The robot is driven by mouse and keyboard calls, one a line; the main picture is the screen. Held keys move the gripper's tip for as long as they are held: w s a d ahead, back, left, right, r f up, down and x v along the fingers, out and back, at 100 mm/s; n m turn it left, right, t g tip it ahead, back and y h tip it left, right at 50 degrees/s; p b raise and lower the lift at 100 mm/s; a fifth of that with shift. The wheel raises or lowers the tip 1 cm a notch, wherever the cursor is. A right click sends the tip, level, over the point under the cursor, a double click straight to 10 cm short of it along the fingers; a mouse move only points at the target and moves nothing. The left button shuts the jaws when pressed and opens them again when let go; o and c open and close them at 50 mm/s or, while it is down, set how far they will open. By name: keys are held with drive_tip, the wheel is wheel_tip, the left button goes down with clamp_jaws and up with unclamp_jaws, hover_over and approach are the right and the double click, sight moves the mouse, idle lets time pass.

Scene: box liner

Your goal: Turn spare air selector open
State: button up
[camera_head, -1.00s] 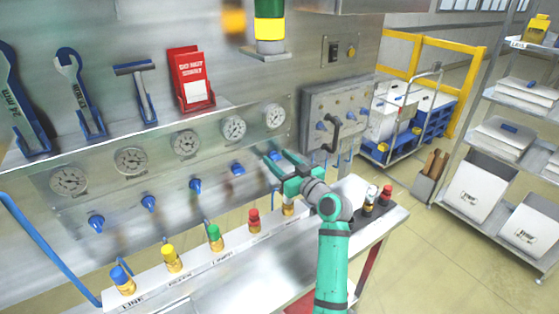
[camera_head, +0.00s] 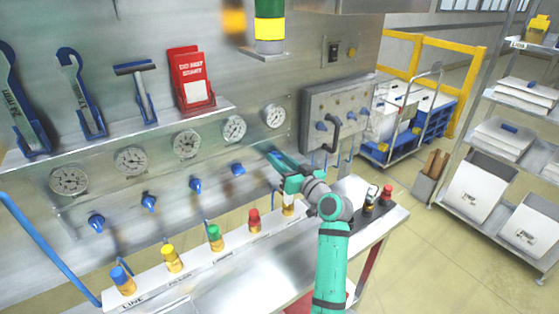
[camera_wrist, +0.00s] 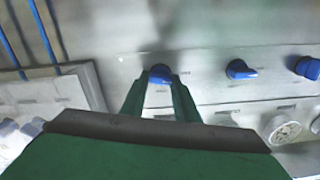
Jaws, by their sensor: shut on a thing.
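A row of blue selector knobs sits on the metal panel below the gauges. The knob at the right end of the row (camera_wrist: 160,73) is between the fingers of my gripper (camera_wrist: 160,84) in the wrist view. My gripper (camera_head: 280,164) is shut on it at the panel in the head view, and the fingers largely hide it there. Its label is too small to read. The neighbouring knob (camera_head: 238,169) stands free to its left and also shows in the wrist view (camera_wrist: 240,69).
Round gauges (camera_head: 234,129) sit above the knobs. A white strip (camera_head: 200,262) with several coloured-cap fittings runs below, close under my gripper. A grey box with a black handle (camera_head: 335,118) is mounted to the right. Wrenches and a red card holder (camera_head: 191,80) stand on the upper ledge.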

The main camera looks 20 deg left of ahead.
drive_tip(key=m, duration=0.4)
drive_tip(key=shift+m, duration=0.3)
drive_tip(key=m, duration=0.3)
drive_tip(key=shift+w+d+m, duration=0.1)
drive_tip(key=shift+m, duration=0.2)
drive_tip(key=m, duration=0.3)
drive_tip(key=shift+f+m, duration=0.1)
drive_tip(key=shift+m, duration=0.2)
drive_tip(key=shift+d+f+m, duration=0.1)
drive_tip(key=shift+m, duration=1.7)
drive_tip(key=o, duration=1)
drive_tip(key=shift+o, duration=0.2)
drive_tip(key=v, duration=1)
drive_tip(key=shift+s+d, duration=0.25)
drive_tip(key=shift+d, duration=0.05)
